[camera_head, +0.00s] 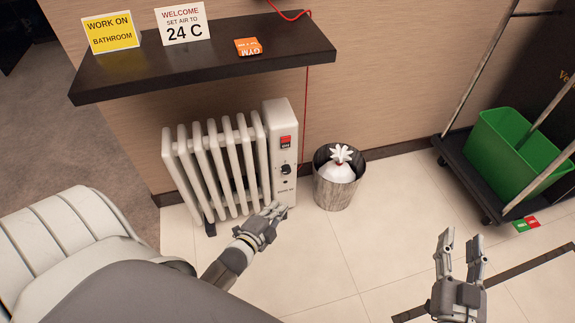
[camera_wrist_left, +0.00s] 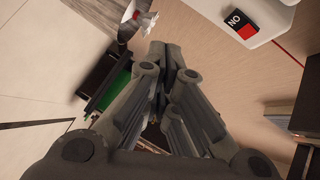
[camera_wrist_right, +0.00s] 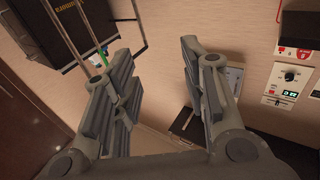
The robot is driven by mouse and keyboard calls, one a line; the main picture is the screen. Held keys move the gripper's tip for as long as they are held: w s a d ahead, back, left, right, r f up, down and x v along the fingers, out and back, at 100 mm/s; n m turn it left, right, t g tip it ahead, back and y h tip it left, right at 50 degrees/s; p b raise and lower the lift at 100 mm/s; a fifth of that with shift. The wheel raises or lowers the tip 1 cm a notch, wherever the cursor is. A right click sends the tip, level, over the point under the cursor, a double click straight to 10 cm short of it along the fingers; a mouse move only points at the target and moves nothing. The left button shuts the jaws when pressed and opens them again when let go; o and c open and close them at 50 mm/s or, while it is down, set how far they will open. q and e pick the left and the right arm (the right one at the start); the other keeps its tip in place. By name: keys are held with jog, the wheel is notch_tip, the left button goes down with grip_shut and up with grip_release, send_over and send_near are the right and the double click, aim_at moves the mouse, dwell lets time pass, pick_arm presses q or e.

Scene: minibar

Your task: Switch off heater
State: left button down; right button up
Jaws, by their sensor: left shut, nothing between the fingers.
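The white ribbed heater (camera_head: 222,165) stands on the floor against the wall under a dark shelf. Its control panel has a red switch (camera_head: 286,141) above a black knob (camera_head: 286,169). The left wrist view shows the switch (camera_wrist_left: 240,24) at top right, with a black part with white letters and a red part. My left gripper (camera_head: 275,210) is shut and empty, in front of the heater's lower right, below and apart from the switch. My right gripper (camera_head: 462,240) is open and empty above the floor, far right of the heater.
A bin (camera_head: 333,192) with a white bag stands right of the heater. The shelf (camera_head: 210,65) with signs juts out above it. A cart with a green bucket (camera_head: 495,150) is at right. A wall unit with a knob (camera_wrist_right: 290,75) shows in the right wrist view.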

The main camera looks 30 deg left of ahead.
pick_arm(q)
notch_tip(320, 180, up, 7)
jog(key=w+a+m+t+b, duration=0.2)
jog(key=m+t+b, duration=0.2)
jog(key=b, duration=0.1)
jog(key=shift+w+a+m, duration=0.25)
jog(key=shift+a+m, duration=0.05)
jog(key=shift+a, duration=0.05)
pick_arm(e)
jog(key=s+r+t, duration=0.2)
jog(key=s+r, duration=0.1)
jog(key=r, duration=0.4)
jog(key=s+d+r+t+y, duration=0.1)
jog(key=s+r+t, duration=0.2)
jog(key=r, duration=0.4)
jog(key=shift+r, duration=0.2)
